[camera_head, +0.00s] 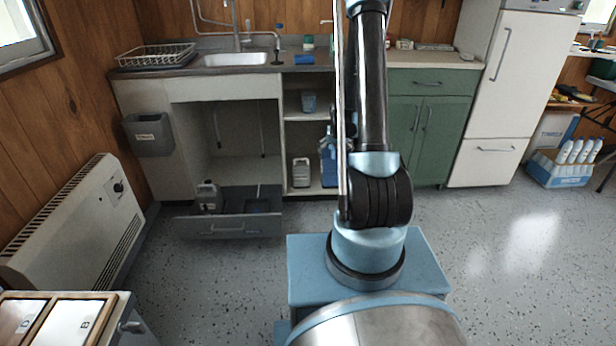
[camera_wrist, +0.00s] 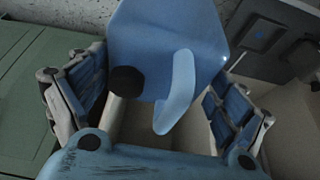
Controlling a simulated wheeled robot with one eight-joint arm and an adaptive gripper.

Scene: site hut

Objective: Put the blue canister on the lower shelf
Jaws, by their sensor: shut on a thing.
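The blue canister (camera_wrist: 165,30), with a black cap and a curved handle, is between the fingers of my gripper (camera_wrist: 160,98) in the wrist view. The gripper is shut on it. In the head view the blue canister (camera_head: 328,165) shows beside my arm, at the right part of the open shelf unit. The arm hides part of it, so I cannot tell whether it touches the lower shelf (camera_head: 309,189). A grey canister (camera_head: 301,173) stands on the lower shelf to its left.
A blue-grey container (camera_head: 309,103) stands on the upper shelf (camera_head: 294,117). To the left, a low drawer (camera_head: 228,227) is pulled out with another grey canister (camera_head: 208,197) in it. A green cabinet (camera_head: 436,130) closes off the right side.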

